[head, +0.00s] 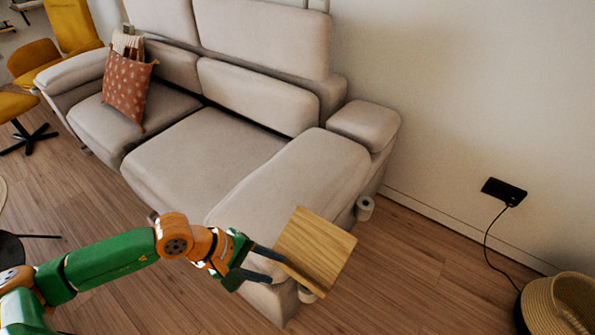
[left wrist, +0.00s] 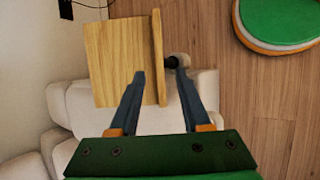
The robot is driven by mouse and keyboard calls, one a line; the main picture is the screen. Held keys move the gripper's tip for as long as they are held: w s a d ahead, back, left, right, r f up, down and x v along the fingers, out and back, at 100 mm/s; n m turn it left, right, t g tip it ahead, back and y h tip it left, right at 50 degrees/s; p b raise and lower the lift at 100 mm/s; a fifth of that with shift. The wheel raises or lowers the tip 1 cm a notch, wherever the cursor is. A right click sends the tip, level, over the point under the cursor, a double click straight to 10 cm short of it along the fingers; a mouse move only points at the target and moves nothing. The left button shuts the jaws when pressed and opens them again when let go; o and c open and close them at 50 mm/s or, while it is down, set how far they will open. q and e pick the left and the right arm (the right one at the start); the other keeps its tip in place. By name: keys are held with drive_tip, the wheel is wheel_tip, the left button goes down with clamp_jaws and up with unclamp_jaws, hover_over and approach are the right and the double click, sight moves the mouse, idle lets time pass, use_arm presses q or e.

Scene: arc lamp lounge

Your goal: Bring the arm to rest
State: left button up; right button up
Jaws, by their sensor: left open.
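My left gripper (head: 279,268) is open at the front end of the sofa's right arm, next to a wooden tray-like piece (head: 318,246). In the left wrist view, the left gripper (left wrist: 162,74) has its fingers on either side of the narrow upright edge board of this wooden piece (left wrist: 112,62). The fingers look apart from the board, but contact is hard to tell. My left arm (head: 110,262) is stretched out from the lower left. My right gripper is not in view.
A beige sofa (head: 215,150) with a patterned cushion (head: 128,95) fills the middle. A white cylinder (head: 364,208) stands beside it. A woven basket (head: 560,305) sits at lower right, and a black socket (head: 503,191) with a cable is on the wall. Floor between basket and sofa is clear.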

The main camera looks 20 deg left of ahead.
use_arm(q)
drive_tip(key=w+d+r+n+t+h, duration=0.3)
drive_tip(key=d+r+n+t+h, duration=0.2)
drive_tip(key=d+r+n+h, duration=0.55)
drive_tip(key=w+a+r+n+t+y, duration=0.2)
drive_tip(key=r+n+t, duration=0.2)
drive_tip(key=n, duration=0.2)
drive_tip(key=w+a+r+n+t+y, duration=0.2)
drive_tip(key=r+n+t+y, duration=0.15)
drive_tip(key=n, duration=0.35)
drive_tip(key=a+f+n+y, duration=0.9)
drive_tip(key=a+n+y, duration=0.35)
drive_tip(key=n, duration=0.95)
drive_tip(key=s+d+f+n+g+h, duration=0.1)
drive_tip(key=s+d+f+n+g, duration=0.1)
drive_tip(key=s+f+n+g, duration=0.5)
drive_tip(key=s+d+f+n+g, duration=0.2)
drive_tip(key=s+f+n+g, duration=0.35)
drive_tip(key=s+f, duration=0.45)
wheel_tip(320, 180, down, 11)
drive_tip(key=s+m+g+p, duration=0.1)
drive_tip(key=s+g+p, duration=0.15)
drive_tip(key=p, duration=0.45)
drive_tip(key=s+a+f+p, duration=0.2)
drive_tip(key=s+f+p, duration=0.2)
drive_tip(key=s, duration=0.7)
drive_tip(key=shift+s+a+f, duration=0.2)
drive_tip(key=shift+f, duration=0.05)
